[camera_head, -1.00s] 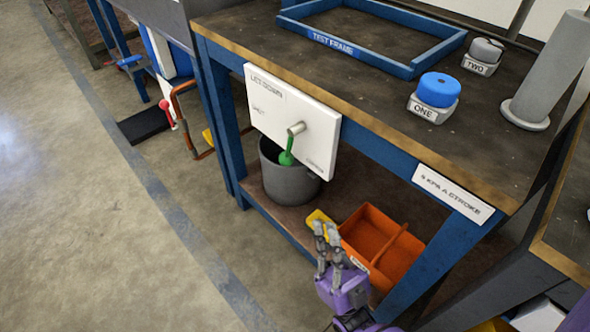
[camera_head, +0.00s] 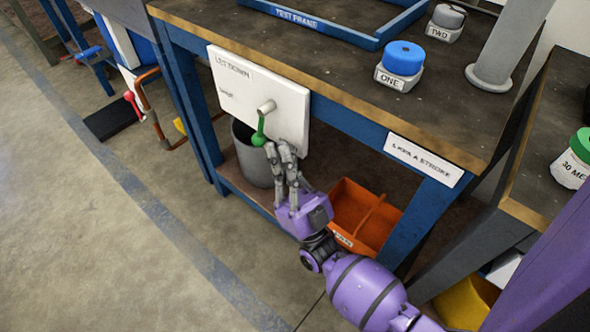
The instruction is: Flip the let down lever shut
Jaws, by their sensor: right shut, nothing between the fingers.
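The let down panel (camera_head: 238,92) is a white board on the front of the workbench. A short metal stub (camera_head: 267,106) sticks out of it, and the lever with a green handle (camera_head: 259,132) hangs down from the stub. My right gripper (camera_head: 279,150) is shut and empty. Its fingertips are just below and right of the green handle's lower end, very close to it; I cannot tell whether they touch. My left gripper is not in view.
The blue-framed workbench (camera_head: 330,102) carries a blue test frame (camera_head: 385,36) and blocks marked ONE (camera_head: 399,68) and TWO (camera_head: 445,24). A grey bucket (camera_head: 250,160) and an orange tray (camera_head: 347,205) stand on its lower shelf.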

